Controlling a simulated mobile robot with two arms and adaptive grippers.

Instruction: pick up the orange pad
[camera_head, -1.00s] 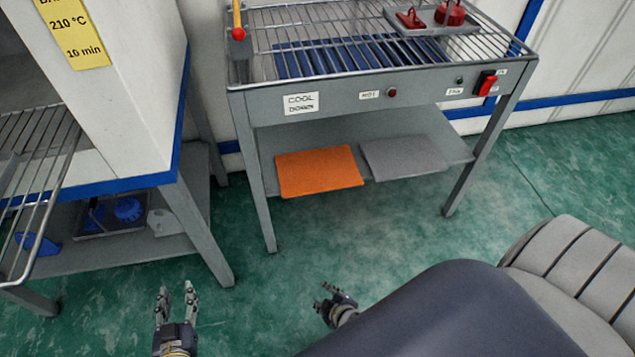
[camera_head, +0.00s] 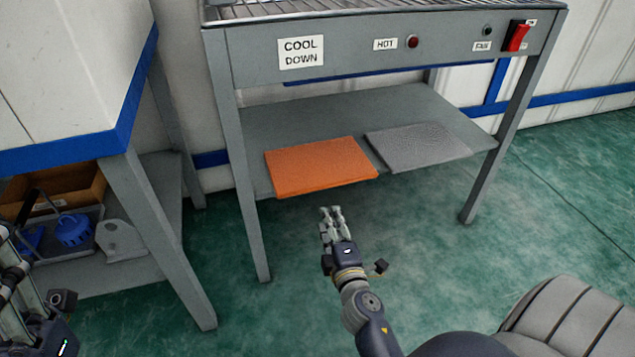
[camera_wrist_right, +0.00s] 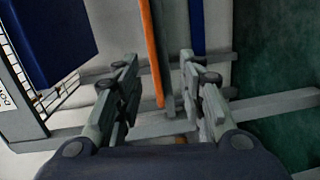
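The orange pad (camera_head: 320,166) lies flat on the left part of the lower shelf of the cool-down table, its front edge at the shelf's front. In the right wrist view the pad (camera_wrist_right: 151,55) shows edge-on as a thin strip, seen through the gap between the fingers. My right gripper (camera_head: 332,217) is in front of and below the pad, apart from it. In the wrist view this gripper (camera_wrist_right: 160,72) is open and empty. My left gripper (camera_head: 18,275) is partly cut off at the left edge, and its opening is unclear.
A grey pad (camera_head: 418,147) lies right of the orange one on the shelf (camera_head: 290,118). The table's legs (camera_head: 250,195) and top panel (camera_head: 350,50) frame the shelf. At left, another shelf holds a brown bin (camera_head: 85,185) and blue parts (camera_head: 73,230). Floor in front is clear.

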